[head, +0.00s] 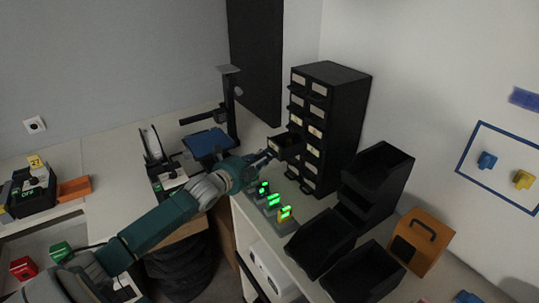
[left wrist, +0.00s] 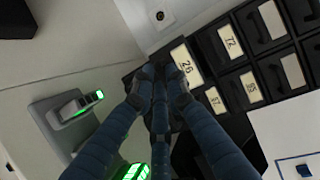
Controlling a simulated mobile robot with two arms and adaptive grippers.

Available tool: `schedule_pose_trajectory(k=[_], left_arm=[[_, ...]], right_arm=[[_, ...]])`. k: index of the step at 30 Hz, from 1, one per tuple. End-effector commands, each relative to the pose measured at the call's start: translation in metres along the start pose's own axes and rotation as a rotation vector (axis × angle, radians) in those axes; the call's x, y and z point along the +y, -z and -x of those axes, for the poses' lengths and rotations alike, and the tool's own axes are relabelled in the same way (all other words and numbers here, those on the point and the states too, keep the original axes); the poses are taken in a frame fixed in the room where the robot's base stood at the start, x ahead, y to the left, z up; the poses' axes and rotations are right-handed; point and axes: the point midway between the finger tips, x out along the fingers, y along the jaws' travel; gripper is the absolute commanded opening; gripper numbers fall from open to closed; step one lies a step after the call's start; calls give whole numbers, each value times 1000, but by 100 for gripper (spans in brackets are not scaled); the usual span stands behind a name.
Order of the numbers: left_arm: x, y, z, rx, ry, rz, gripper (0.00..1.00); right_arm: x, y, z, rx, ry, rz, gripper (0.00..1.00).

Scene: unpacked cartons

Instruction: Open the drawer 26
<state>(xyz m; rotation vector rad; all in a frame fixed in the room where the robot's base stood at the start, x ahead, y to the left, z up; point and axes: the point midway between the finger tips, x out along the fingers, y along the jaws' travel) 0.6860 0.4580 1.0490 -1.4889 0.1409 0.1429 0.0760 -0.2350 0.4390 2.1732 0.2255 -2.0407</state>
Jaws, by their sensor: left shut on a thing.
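The black drawer cabinet (head: 338,125) stands on the counter, with pale labels on its small drawers. One drawer, drawer 26 (head: 286,145), sticks out of the cabinet front, and its open top shows. In the left wrist view the label reading 26 (left wrist: 186,66) sits just right of the fingertips. My left gripper (head: 264,158) is at the front of that drawer. In the left wrist view its fingers (left wrist: 158,78) are closed together on the drawer's handle, which they hide. My right gripper is not in view.
Green-lit displays (head: 273,202) stand on the counter close below my left gripper. Black bins (head: 375,185) stand right of the cabinet, beside an orange box with a handle (head: 420,243). A stand with a blue platform (head: 209,142) is left of the drawer.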

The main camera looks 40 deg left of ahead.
Motion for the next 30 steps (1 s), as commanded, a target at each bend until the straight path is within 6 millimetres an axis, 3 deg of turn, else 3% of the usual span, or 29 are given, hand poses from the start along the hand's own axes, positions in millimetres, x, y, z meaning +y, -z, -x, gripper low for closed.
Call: schedule_pose_trajectory(k=[3, 6, 13, 14, 16, 26, 30], left_arm=[[5, -1, 6, 2, -7, -3, 0], [5, -1, 7, 3, -6, -2, 0], [5, -2, 7, 1, -6, -2, 0], [5, -2, 7, 1, -6, -2, 19], [5, -2, 7, 1, -6, -2, 33], [5, -2, 8, 1, -5, -1, 33], [6, -2, 18, 2, -6, -2, 33]], right_arm=[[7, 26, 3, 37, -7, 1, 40], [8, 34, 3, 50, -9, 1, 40], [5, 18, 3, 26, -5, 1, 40], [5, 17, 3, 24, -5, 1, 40], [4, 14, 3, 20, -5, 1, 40], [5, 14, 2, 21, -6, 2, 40], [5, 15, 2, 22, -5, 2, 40]])
